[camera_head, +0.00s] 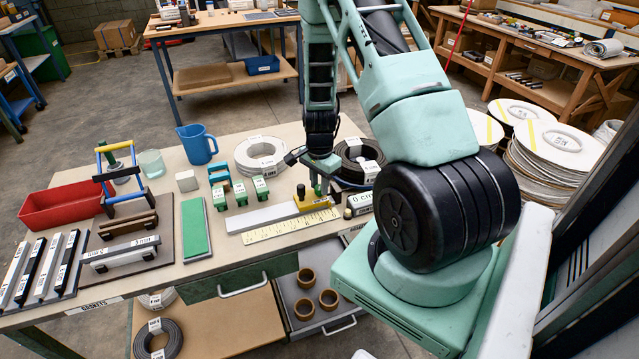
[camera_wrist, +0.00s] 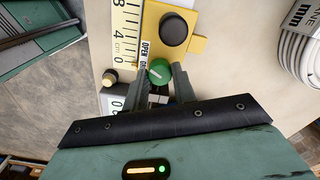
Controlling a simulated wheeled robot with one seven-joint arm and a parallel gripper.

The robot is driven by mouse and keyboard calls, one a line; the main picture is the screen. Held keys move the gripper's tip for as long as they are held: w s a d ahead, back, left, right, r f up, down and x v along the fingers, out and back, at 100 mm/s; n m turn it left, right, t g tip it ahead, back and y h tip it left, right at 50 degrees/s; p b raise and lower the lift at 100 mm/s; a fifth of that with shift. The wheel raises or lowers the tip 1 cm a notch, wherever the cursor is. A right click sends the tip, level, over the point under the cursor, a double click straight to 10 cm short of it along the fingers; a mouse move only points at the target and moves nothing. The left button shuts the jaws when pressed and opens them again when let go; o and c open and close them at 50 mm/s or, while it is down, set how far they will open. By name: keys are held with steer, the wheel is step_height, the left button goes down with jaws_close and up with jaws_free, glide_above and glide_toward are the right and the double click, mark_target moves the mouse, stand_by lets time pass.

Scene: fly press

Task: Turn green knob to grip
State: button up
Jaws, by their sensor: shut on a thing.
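The green knob (camera_wrist: 160,71) has a pale line across its top. A larger black knob (camera_wrist: 174,30) stands on the same yellow block. In the head view the yellow block (camera_head: 314,202) is at the end of a pale bar on the bench, and my gripper (camera_head: 321,178) reaches down over it.
A yellow ruler (camera_head: 290,226) lies along the bar (camera_head: 262,216). A block marked 0 cm (camera_head: 361,203) is just right of the yellow block. Cable coils (camera_head: 261,154) stand behind. Small green blocks (camera_head: 240,194) and a green strip (camera_head: 195,230) are to the left.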

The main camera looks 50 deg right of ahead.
mark_target(319, 187)
steer(key=n+b, duration=0.1)
steer(key=n, duration=0.5)
steer(key=n+b, duration=0.1)
steer(key=n, duration=0.4)
stand_by(0.3)
steer(key=shift+n, duration=0.4)
steer(key=o, duration=1)
steer(key=shift+r, duration=0.1)
step_height(319, 187, up, 17)
steer(key=shift+r+b, duration=0.15)
steer(key=shift+b, duration=0.55)
